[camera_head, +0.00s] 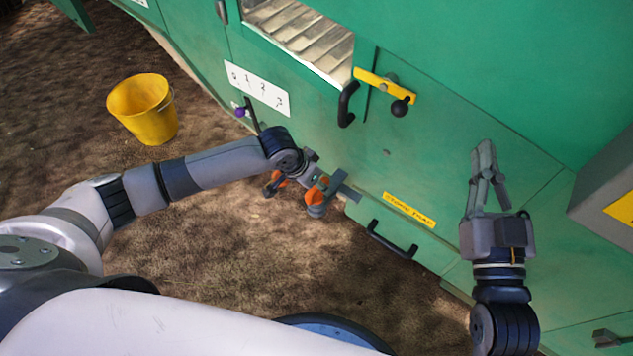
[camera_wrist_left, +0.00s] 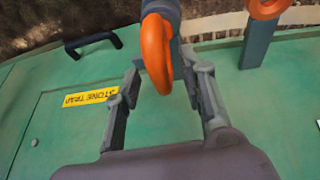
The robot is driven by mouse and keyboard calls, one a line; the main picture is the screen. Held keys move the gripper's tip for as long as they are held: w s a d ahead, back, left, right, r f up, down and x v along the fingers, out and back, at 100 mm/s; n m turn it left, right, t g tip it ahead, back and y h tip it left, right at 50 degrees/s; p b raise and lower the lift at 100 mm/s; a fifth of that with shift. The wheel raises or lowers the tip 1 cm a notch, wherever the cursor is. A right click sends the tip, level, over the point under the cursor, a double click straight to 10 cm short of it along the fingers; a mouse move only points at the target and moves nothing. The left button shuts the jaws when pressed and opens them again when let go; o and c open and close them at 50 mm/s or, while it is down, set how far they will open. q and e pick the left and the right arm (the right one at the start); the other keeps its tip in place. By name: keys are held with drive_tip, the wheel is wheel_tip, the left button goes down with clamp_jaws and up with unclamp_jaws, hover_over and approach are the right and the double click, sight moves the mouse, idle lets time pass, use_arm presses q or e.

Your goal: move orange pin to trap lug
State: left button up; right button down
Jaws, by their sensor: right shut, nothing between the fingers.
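Two orange looped pieces show low on the green machine; I cannot tell which is the pin the task names. One orange loop (camera_head: 318,190) is by a grey lug (camera_head: 347,191) and also shows between my left fingers in the left wrist view (camera_wrist_left: 156,55). The other orange loop (camera_head: 278,181) is further left, at a grey bracket (camera_wrist_left: 257,45) in the wrist view. My left gripper (camera_wrist_left: 163,88) is open around the nearer loop, with gaps visible on both sides. My right gripper (camera_head: 484,152) is shut and empty before the green panel.
A black handle (camera_head: 391,240) and yellow label (camera_head: 408,209) sit on the panel right of the lug. A yellow lever (camera_head: 384,84) with a black knob is above. A yellow bucket (camera_head: 143,109) stands on the ground at left. A grey box (camera_head: 606,180) juts out at right.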

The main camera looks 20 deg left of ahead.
use_arm(q)
drive_tip(key=v, duration=1.2)
idle(0.5)
